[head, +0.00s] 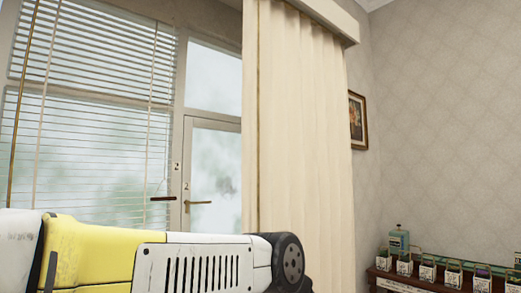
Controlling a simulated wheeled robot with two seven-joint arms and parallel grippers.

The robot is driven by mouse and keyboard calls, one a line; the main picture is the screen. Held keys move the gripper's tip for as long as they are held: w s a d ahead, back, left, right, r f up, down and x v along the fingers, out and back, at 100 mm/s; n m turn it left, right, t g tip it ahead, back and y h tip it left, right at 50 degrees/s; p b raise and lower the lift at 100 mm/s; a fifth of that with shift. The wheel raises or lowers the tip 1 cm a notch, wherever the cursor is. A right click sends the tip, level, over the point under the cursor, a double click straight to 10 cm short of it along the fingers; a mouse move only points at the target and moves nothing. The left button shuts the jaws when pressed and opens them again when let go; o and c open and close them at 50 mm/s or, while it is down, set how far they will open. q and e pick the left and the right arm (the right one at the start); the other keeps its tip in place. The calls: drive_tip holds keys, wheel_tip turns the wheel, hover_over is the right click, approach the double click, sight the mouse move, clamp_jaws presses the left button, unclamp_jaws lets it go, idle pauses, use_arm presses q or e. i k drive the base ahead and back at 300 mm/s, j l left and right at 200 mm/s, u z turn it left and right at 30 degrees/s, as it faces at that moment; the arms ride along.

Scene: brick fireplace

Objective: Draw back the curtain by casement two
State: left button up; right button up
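The cream curtain (305,125) hangs in upright folds from a boxed pelmet (345,22), right of the glazed casement (214,165). A thin brownish strip runs down near its left edge. The casement has a small label that looks like a 2 and a lever handle (198,202). The curtain borders its right side, and whatever lies behind the curtain is hidden. My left arm comes in from the left across the bottom, in front of the window and the curtain's lower part. It ends in a black joint, and no fingers show. My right gripper is not in view.
Slatted blinds (85,150) cover the window at left, with a dark handle (162,199) at their lower right. A framed picture (357,121) hangs on the right wall. A wooden stand (412,284) with several small labelled containers is at bottom right.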

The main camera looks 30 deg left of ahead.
sight(297, 178)
drive_tip(key=u, duration=0.95)
drive_tip(key=i+j+z, duration=0.2)
drive_tip(key=i+z, duration=0.15)
